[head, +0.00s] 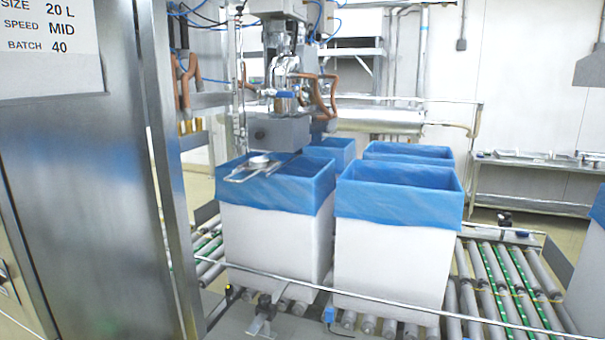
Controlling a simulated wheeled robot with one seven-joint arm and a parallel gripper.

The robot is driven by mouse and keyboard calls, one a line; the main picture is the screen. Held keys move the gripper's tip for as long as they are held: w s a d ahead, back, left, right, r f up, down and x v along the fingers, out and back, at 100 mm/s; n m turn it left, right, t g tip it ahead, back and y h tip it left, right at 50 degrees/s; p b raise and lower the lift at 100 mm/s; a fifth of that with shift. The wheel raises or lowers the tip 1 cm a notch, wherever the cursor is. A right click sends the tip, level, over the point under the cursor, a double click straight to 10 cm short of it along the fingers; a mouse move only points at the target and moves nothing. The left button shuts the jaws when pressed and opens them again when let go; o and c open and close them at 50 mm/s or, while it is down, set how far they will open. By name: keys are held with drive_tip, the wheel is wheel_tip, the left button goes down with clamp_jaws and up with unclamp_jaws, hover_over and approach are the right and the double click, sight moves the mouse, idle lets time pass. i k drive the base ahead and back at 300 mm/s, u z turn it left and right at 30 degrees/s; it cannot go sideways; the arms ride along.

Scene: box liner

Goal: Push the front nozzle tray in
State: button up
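A small metal tray (264,161) with a round, shallow part shows under the filling head, over the open top of the front left lined box (275,243). A thin metal loop like a handle (240,178) sticks out from it toward the lower left. I take it for the front nozzle tray. The filling head (279,133) is a grey block hanging above the tray, with a blue-handled valve and orange hoses. The nozzle tip is not clear to see. My gripper is not in view.
Another white box with a blue liner (390,250) stands to the right, with more lined boxes behind. A thin rail (390,308) crosses in front of the boxes. A steel cabinet (75,200) fills the left side.

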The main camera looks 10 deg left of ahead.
sight(245, 166)
drive_tip(key=z, duration=0.15)
drive_tip(key=i, duration=0.55)
drive_tip(key=u, duration=0.6)
drive_tip(key=i, duration=0.6)
drive_tip(key=u, duration=0.75)
